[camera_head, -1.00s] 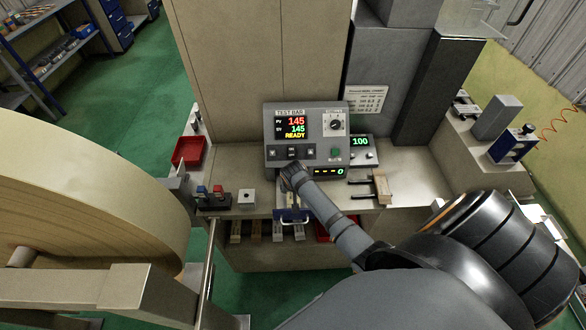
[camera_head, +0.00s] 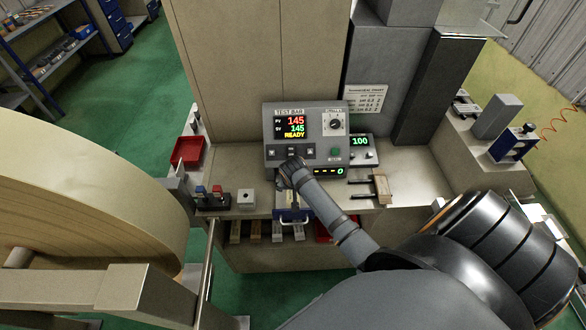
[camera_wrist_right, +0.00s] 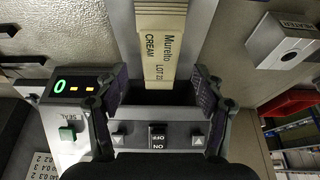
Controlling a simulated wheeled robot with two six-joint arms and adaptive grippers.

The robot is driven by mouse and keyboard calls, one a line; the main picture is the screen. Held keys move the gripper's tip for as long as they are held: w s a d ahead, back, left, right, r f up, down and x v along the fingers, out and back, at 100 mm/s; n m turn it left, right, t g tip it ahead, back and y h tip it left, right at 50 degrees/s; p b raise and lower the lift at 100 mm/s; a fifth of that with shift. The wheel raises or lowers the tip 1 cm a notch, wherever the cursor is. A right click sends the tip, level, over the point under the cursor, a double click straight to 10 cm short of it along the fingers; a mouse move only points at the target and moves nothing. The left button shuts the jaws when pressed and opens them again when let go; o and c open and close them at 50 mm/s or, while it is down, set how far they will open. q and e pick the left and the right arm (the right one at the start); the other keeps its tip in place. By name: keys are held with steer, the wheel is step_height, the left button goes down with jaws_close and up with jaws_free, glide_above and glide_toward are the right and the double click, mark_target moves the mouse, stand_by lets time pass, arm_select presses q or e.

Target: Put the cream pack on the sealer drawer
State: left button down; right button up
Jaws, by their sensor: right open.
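The cream pack (camera_wrist_right: 160,45) is a narrow, pale strip printed "CREAM Murelto LOT 23". In the right wrist view it lies along a light grey channel that looks like the sealer drawer (camera_wrist_right: 205,25). Its near end reaches a dark gap between my open right fingers (camera_wrist_right: 160,88), with space on both sides. In the head view my right gripper (camera_head: 288,172) is low in front of the sealer panel (camera_head: 305,135), above the blue-handled drawer front (camera_head: 293,215). My wrist hides most of the pack there. My left gripper is not in view.
A small box with a dark button (camera_head: 246,198) and a red-and-blue lever block (camera_head: 212,197) stand left of the drawer. A wooden-handled part (camera_head: 381,188) is on the right. A red tray (camera_head: 188,151) sits further left, and a large round wheel (camera_head: 80,205) fills the left foreground.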

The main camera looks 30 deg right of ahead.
steer(key=b+v, duration=0.1)
steer(key=v, duration=0.7)
steer(key=shift+s+r, duration=0.15)
steer(key=shift+r, duration=0.2)
steer(key=shift+a, duration=0.1)
steer(key=s+a+n+y, duration=0.1)
steer(key=s+a+n, duration=0.25)
steer(key=s, duration=0.45)
steer(key=s+a+n, duration=0.2)
steer(key=s+n, duration=0.2)
steer(key=s, duration=0.4)
steer(key=s+d+f+g+b, duration=0.1)
steer(key=s+f+b, duration=0.15)
steer(key=f, duration=1.45)
steer(key=s+d+f+g+b, duration=0.15)
steer(key=f+b, duration=0.25)
steer(key=f, duration=1.3)
steer(key=s+d+f+m+b, duration=0.1)
steer(key=s+f+b, duration=0.3)
steer(key=s+f, duration=1.3)
step_height(320, 180, down, 2)
steer(key=shift+s+d+f+y+b, duration=0.1)
steer(key=shift+s+d+y+b, duration=0.15)
steer(key=shift+y+b, duration=0.1)
